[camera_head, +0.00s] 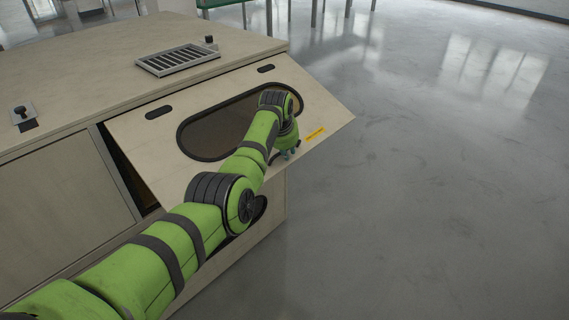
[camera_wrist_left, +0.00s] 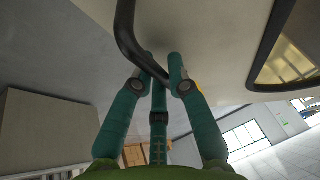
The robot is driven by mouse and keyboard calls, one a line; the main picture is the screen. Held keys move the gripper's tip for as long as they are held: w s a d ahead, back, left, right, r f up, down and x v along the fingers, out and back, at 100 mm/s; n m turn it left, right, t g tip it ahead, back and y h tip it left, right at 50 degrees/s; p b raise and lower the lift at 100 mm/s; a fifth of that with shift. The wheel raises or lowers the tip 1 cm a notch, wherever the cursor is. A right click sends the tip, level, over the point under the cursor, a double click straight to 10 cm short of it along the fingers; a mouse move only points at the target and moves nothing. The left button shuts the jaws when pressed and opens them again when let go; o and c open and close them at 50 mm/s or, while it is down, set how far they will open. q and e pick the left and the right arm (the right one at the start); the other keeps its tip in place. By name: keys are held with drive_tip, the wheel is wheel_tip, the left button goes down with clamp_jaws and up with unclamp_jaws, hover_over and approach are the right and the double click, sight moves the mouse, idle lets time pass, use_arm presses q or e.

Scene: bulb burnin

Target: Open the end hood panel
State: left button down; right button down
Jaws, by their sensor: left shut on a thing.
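The end hood panel (camera_head: 325,112) is a beige board with a dark rounded window (camera_head: 210,130) and a yellow label (camera_head: 314,134). It is tilted out from the cabinet, with its lower edge swung away and a dark gap along its left side. My left gripper (camera_head: 289,153) is at the panel's lower edge, below the window. In the left wrist view, my teal fingers (camera_wrist_left: 161,72) are shut on a black bar handle (camera_wrist_left: 127,35) on the panel underside. My forearm hides part of the window and the lower edge. My right gripper is not in view.
The beige cabinet (camera_head: 60,205) has a metal vent grille (camera_head: 178,60) and a small black knob (camera_head: 209,40) on top. A latch (camera_head: 22,114) sits at the left top edge. The grey floor (camera_head: 440,200) to the right is clear.

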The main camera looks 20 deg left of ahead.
use_arm(q)
drive_tip(key=shift+s+d+r, duration=0.15)
drive_tip(key=shift+r, duration=0.3)
drive_tip(key=shift+d+r, duration=0.1)
drive_tip(key=shift+r, duration=0.2)
drive_tip(key=shift+r+g, duration=0.25)
drive_tip(key=shift+g, duration=0.05)
drive_tip(key=shift+d+r+h+p, duration=0.1)
drive_tip(key=shift+r+h+p, duration=0.1)
drive_tip(key=shift+h+p, duration=0.1)
drive_tip(key=c, duration=1.5)
unclamp_jaws()
drive_tip(key=shift+o, duration=0.2)
drive_tip(key=shift+r, duration=0.15)
drive_tip(key=shift+s+r, duration=0.1)
drive_tip(key=shift+r, duration=0.25)
drive_tip(key=v, duration=1.1)
drive_tip(key=shift+s, duration=0.2)
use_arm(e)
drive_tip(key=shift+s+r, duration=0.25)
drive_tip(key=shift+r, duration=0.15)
